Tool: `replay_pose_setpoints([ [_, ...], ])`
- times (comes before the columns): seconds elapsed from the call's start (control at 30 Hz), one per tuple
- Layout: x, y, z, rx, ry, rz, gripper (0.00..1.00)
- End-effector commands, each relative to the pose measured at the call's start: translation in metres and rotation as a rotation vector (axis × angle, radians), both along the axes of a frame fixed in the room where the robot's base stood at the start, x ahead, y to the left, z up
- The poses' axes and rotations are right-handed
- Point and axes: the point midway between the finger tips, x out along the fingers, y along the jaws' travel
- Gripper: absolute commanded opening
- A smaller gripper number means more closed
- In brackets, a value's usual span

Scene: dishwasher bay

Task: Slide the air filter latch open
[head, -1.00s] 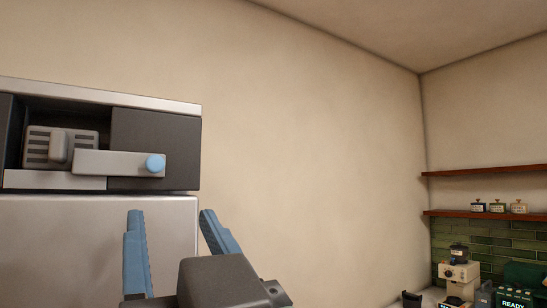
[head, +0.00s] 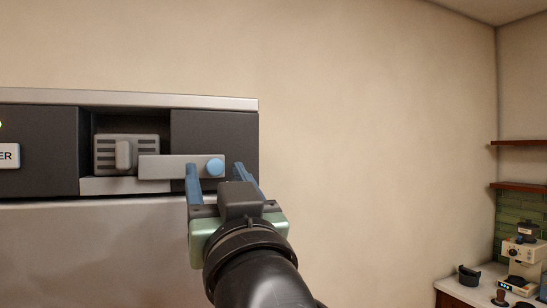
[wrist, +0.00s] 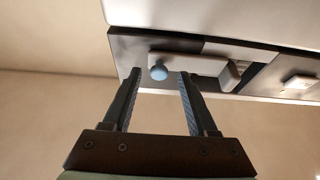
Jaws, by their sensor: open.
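The latch is a flat grey bar (head: 165,166) with a round light-blue knob (head: 215,168) at its right end. It lies across the front of a recess that holds the slatted grey air filter (head: 126,153), and covers the filter's lower right part. My gripper (head: 220,172) has its blue fingers spread apart and empty. In the head view its fingertips overlap the bar's right end, one on each side of the knob. In the wrist view the knob (wrist: 159,72) shows between and beyond the open fingers (wrist: 160,74); I see no contact.
The latch sits on a dark panel (head: 214,130) above the steel machine front (head: 90,250). A label plate (head: 8,156) is at the far left. A counter with a coffee machine (head: 525,255) stands at the far right.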

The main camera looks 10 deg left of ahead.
Motion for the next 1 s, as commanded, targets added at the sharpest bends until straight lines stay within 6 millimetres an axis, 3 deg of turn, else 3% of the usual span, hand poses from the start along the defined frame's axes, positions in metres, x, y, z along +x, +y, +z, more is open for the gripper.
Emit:
replay_pose_setpoints([
  [0.37, 0.0042, 0.0030, 0.0016, -0.001, -0.001, 0.000, 0.57],
  [0.67, 0.0039, 0.0028, 0.0017, 0.000, 0.000, 0.000, 0.03],
  [1.0, 0.0040, 0.0027, 0.0017, 0.000, 0.000, 0.000, 0.00],
])
